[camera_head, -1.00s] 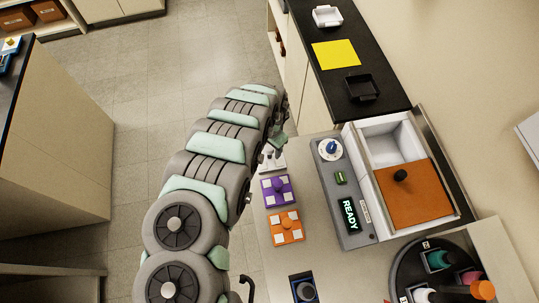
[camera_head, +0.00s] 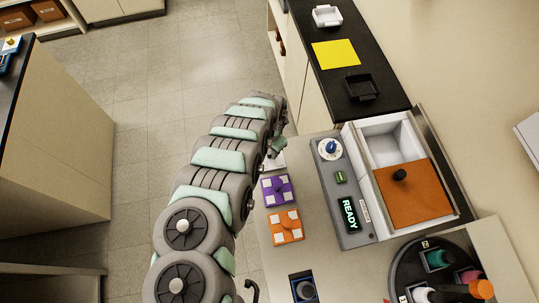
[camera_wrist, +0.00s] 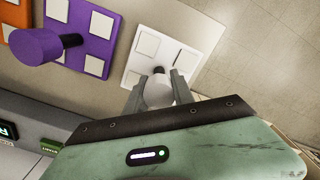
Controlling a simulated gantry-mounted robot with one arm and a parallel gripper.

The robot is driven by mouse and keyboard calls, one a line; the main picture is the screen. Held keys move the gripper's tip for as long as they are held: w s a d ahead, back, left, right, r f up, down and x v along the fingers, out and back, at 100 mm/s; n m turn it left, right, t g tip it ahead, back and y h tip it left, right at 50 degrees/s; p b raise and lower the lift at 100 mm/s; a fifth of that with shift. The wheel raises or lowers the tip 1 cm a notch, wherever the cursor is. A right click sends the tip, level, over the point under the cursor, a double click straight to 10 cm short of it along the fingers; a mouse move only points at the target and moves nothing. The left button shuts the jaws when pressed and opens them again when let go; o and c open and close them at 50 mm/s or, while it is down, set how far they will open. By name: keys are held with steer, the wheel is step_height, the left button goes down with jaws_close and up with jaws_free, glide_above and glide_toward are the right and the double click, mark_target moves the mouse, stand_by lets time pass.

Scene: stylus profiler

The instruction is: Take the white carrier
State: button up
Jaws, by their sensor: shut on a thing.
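The white carrier (camera_wrist: 178,50) is a flat white plate with pale square pads and a round knob in its middle. In the wrist view my gripper (camera_wrist: 158,88) has its two grey fingers on either side of the knob, shut on it. In the head view the white carrier (camera_head: 276,163) shows only partly behind my gripper (camera_head: 273,152). It is at the counter's left edge, beyond the purple carrier (camera_head: 275,198). Whether it touches the counter is not clear.
The orange carrier (camera_head: 285,235) lies nearer, below the purple one. To the right stand the grey panel reading READY (camera_head: 348,214) and a box with an orange lid (camera_head: 420,205). A yellow sheet (camera_head: 336,54) and a black tray (camera_head: 362,86) lie on the dark counter beyond.

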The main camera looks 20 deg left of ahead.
jaws_close()
stand_by(0.4)
step_height(320, 180, up, 20)
steer(key=p, duration=0.5)
jaws_free()
jaws_close()
stand_by(1.1)
